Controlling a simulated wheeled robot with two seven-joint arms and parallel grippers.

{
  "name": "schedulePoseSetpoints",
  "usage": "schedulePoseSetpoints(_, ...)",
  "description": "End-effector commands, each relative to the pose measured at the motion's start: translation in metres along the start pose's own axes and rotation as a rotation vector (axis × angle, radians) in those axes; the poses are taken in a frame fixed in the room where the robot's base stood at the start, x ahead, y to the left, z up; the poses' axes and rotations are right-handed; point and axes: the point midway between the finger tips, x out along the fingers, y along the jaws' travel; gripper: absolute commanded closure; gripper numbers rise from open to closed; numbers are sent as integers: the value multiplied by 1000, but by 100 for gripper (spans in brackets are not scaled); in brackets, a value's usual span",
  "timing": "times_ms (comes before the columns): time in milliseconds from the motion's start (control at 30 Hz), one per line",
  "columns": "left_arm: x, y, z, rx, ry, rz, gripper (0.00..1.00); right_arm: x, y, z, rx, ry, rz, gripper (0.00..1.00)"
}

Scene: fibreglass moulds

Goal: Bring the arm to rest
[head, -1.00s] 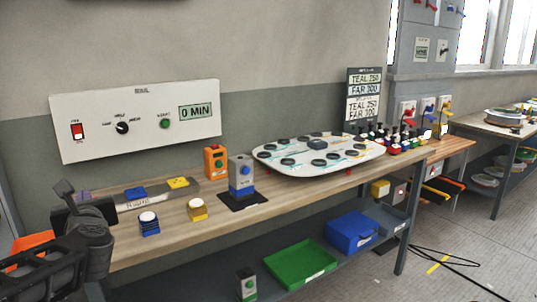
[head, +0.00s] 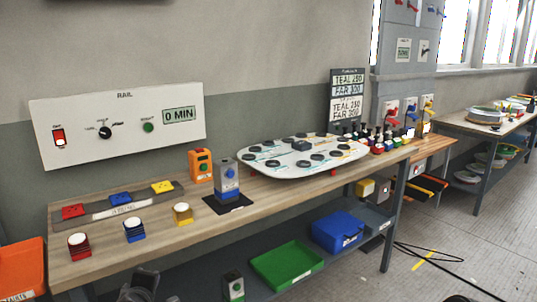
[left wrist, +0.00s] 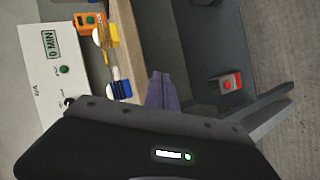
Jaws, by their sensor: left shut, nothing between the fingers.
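My left gripper shows in the left wrist view as purple fingers (left wrist: 162,90), shut with nothing between them. They are apart from the bench objects in that view. In the head view only a dark part of my left arm shows at the bottom edge, in front of the bench; the fingers cannot be made out there. My right gripper is not in view.
The wooden bench (head: 120,252) carries red, blue and yellow blocks, an orange box (head: 201,166), a grey-blue device (head: 227,180) and a white mould (head: 262,165). A green tray (head: 287,266) and blue bin (head: 338,231) sit on the lower shelf. Floor at right has a cable (head: 450,272).

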Motion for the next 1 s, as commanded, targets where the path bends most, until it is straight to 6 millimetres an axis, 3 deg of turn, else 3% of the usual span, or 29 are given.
schedulePoseSetpoints(33, 5, -32, 28, 133, -73, -59, 100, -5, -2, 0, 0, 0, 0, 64)
schedulePoseSetpoints(133, 4, -96, 82, 397, -234, -144, 100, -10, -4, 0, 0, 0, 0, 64)
schedulePoseSetpoints(267, -18, -180, 147, 684, -471, -217, 100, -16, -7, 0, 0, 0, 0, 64)
schedulePoseSetpoints(400, -68, -267, 206, 896, -743, -270, 100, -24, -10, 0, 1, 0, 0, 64)
schedulePoseSetpoints(500, -111, -317, 237, 961, -911, -310, 100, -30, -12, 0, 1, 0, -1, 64)
schedulePoseSetpoints(600, -148, -354, 256, 973, -1029, -358, 100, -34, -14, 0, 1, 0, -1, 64)
schedulePoseSetpoints(700, -173, -377, 266, 968, -1096, -399, 100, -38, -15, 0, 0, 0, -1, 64)
schedulePoseSetpoints(833, -186, -388, 273, 966, -1132, -419, 100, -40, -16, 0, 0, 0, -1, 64)
schedulePoseSetpoints(1000, -185, -387, 273, 967, -1130, -417, 100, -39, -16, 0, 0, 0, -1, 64)
